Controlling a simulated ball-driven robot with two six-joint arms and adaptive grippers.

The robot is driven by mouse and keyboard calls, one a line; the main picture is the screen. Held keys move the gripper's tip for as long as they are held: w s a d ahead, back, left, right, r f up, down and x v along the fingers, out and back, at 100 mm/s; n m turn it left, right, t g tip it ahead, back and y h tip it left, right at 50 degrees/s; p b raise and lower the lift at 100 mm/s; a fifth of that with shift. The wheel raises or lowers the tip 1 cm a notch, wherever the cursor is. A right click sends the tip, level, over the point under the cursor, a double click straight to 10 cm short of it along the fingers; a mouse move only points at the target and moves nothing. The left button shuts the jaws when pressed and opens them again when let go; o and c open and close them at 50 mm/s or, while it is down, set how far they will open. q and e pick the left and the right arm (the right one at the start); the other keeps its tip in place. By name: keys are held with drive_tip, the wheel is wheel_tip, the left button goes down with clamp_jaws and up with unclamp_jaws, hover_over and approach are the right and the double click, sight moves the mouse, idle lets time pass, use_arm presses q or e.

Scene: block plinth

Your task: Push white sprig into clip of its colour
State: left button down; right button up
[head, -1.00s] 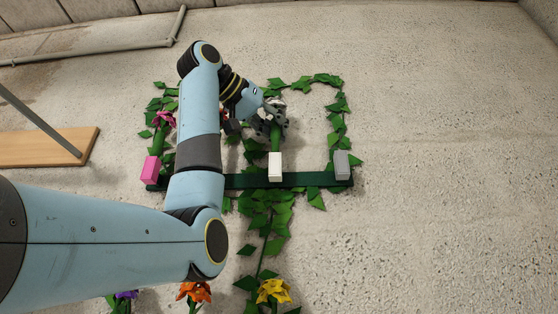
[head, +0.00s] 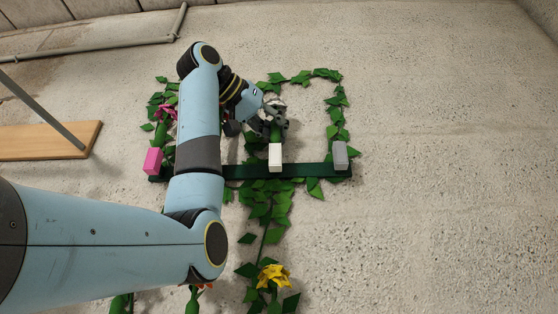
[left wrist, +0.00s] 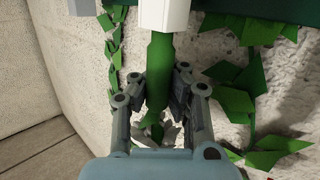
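My left gripper (head: 270,122) is shut on the green stem of the white sprig (left wrist: 158,70). The white petals show below the fingers in the left wrist view, and partly behind the fingers in the head view. The white clip (head: 275,157) sits mid-way along the dark green bar (head: 245,172). In the left wrist view, the stem's thick end meets the white clip (left wrist: 163,14) in line with it. I cannot tell how far it is inside. My right gripper is not in view.
The pink clip (head: 153,161) is at the bar's left, with a pink flower (head: 167,111) above it. The grey clip (head: 340,155) is at the right end, with no sprig visible. A yellow flower (head: 274,276) is below. Leafy vines surround the bar. A wooden board (head: 45,142) lies left.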

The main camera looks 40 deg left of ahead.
use_arm(q)
drive_tip(key=shift+f, duration=0.2)
idle(1.7)
drive_tip(key=c, duration=2)
unclamp_jaws()
drive_tip(key=o, duration=0.6)
